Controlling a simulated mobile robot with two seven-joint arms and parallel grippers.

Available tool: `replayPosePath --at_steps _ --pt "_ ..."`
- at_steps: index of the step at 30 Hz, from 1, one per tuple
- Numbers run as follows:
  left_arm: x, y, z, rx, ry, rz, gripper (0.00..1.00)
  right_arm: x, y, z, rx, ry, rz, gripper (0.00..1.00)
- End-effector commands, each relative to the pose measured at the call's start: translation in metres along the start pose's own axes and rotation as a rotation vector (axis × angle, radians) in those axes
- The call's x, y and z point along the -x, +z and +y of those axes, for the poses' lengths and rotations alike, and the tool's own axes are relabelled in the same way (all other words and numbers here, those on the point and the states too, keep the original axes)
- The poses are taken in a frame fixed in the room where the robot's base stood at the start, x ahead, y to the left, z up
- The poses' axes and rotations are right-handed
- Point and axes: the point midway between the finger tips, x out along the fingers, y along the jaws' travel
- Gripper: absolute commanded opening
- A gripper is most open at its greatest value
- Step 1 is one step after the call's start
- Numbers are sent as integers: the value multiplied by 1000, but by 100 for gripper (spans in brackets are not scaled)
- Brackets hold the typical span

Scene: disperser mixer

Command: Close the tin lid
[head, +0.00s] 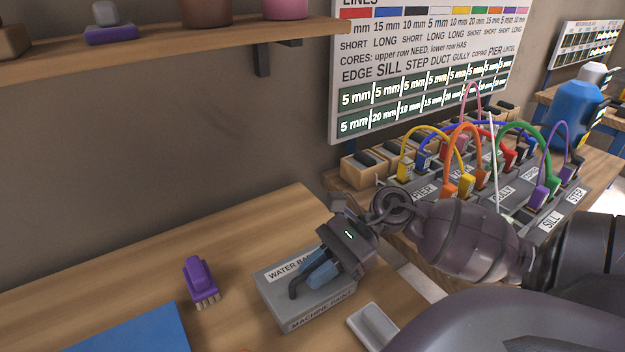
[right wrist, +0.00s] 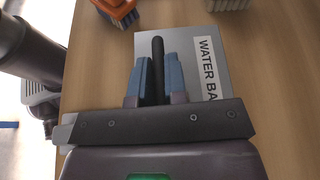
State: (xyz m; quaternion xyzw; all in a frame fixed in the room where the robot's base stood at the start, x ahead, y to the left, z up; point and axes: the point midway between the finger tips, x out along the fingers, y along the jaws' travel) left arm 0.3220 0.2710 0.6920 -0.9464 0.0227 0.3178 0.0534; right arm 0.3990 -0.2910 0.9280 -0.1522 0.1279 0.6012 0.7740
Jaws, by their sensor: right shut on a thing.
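A grey tin (head: 318,304) stands on the wooden bench in the head view, with labels that read "WATER BA..." and "MACHINE PAIN...". Its grey top also shows in the right wrist view (right wrist: 219,72). A dark bar-like handle (right wrist: 157,62) lies over the top. My right gripper (head: 308,275) is at the tin's top, its blue fingers on both sides of the handle; in the right wrist view the fingers (right wrist: 158,78) are shut on it. The gripper covers part of the top, and I cannot tell whether the lid is seated. My left gripper is not in view.
A purple brush (head: 199,280) stands left of the tin, and a blue mat (head: 135,332) lies at the front left. A grey block (head: 374,325) is right of the tin. Coloured cables and a board (head: 430,75) are behind. The bench between brush and wall is clear.

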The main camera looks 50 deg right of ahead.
Motion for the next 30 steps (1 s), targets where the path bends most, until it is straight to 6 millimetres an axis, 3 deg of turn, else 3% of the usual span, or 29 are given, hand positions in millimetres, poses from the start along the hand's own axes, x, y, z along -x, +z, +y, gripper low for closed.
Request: replayPosePath --at_steps 16,17,21,30 --pt "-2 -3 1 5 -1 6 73 -1 -4 2 -1 3 5 0" --pt "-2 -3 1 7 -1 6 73 -1 -4 2 -1 3 5 16" --pt "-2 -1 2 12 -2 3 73 -1 -3 2 -1 3 4 38" --pt "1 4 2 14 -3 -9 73 0 -2 1 -1 2 2 38"
